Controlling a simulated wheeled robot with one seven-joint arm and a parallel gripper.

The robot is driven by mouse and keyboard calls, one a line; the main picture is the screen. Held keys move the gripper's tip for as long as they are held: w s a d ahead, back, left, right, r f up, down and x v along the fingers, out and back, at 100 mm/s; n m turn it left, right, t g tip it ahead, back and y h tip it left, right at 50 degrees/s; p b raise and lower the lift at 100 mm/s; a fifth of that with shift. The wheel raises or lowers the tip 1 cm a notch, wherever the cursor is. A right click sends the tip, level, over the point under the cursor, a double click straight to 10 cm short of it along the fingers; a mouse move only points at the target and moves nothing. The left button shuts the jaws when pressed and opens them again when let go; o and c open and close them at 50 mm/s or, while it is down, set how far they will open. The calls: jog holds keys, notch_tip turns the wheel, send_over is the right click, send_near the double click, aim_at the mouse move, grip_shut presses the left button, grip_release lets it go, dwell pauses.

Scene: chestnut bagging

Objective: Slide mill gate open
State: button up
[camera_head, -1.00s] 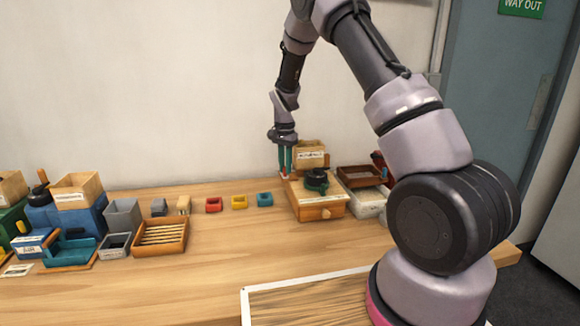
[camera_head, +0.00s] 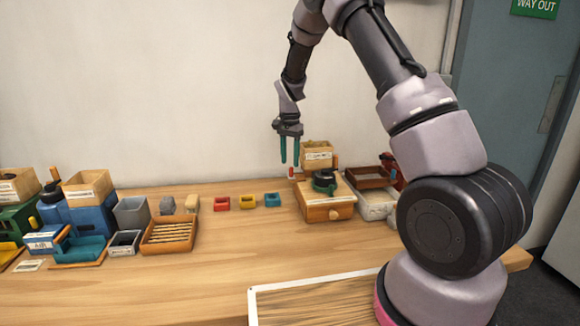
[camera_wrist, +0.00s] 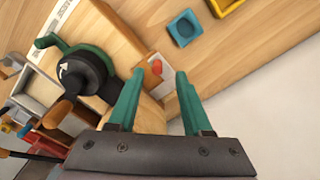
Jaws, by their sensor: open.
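A wooden mill (camera_head: 325,207) with a front drawer knob stands right of centre at the back of the table. A dark round part with green (camera_head: 324,182) sits on top; it also shows in the wrist view (camera_wrist: 85,75). A small red knob (camera_head: 291,172) sits at the mill's left side. In the wrist view the red knob (camera_wrist: 157,68) is on a pale plate (camera_wrist: 166,79), seemingly the gate; how far it is slid I cannot tell. My gripper (camera_head: 290,163) is open and empty, pointing down above the knob. In the wrist view its green fingers (camera_wrist: 160,88) are apart near the plate.
Red (camera_head: 222,203), yellow (camera_head: 246,201) and blue (camera_head: 272,200) small trays lie left of the mill. A slatted wooden tray (camera_head: 170,236) and blue and green boxes stand further left. A brown tray (camera_head: 370,177) is right of the mill.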

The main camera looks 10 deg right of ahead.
notch_tip(320, 180, up, 8)
jog(key=shift+f, duration=0.2)
